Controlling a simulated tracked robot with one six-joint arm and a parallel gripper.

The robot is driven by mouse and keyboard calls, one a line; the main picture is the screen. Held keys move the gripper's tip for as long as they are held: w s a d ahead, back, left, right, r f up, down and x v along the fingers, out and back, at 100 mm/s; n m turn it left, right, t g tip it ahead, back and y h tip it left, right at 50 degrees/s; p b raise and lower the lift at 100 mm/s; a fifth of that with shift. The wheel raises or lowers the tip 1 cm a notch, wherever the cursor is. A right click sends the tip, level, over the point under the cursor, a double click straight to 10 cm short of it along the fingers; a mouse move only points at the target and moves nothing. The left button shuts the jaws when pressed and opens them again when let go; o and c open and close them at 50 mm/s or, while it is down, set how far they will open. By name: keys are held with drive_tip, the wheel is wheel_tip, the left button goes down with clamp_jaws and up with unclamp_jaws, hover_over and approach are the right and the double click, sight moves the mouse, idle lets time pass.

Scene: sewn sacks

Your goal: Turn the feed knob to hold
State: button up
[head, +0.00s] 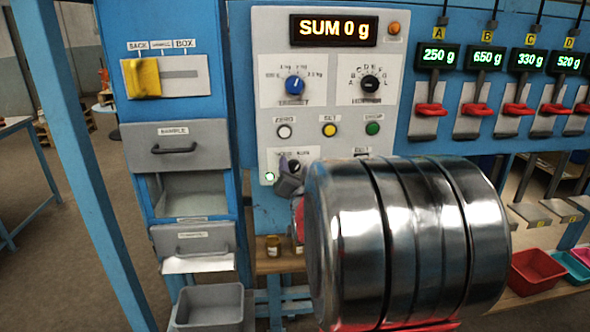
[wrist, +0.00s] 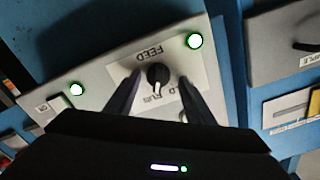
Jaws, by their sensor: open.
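The feed knob (wrist: 158,77) is a round black knob on a pale label plate in the wrist view, where the lettering shows upside down. Its white mark faces the HOLD and RUN lettering, but I cannot tell which word it points to. My gripper (wrist: 161,76) is open, with one dark finger on each side of the knob. Contact with the knob cannot be made out. In the head view my gripper (head: 289,178) is at the lower part of the grey control panel (head: 262,100), and the feed knob (head: 294,164) is partly hidden behind it.
Two more knobs, blue (head: 294,86) and black (head: 370,84), sit higher on the panel. White (head: 284,131), yellow (head: 330,130) and green (head: 372,128) buttons lie between. A lit green lamp (wrist: 195,41) is near the feed knob. My arm covers the panel's lower right.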

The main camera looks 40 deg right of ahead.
drive_tip(key=shift+s, duration=0.1)
drive_tip(key=shift+d, duration=0.1)
drive_tip(key=c, duration=1.1)
drive_tip(key=shift+o, duration=0.2)
drive_tip(key=shift+n, duration=0.3)
drive_tip(key=n, duration=0.5)
drive_tip(key=shift+a+r, duration=0.15)
drive_tip(key=shift+a, duration=0.05)
drive_tip(key=n, duration=0.6)
drive_tip(key=shift+w+a+n, duration=0.25)
drive_tip(key=shift+n, duration=0.05)
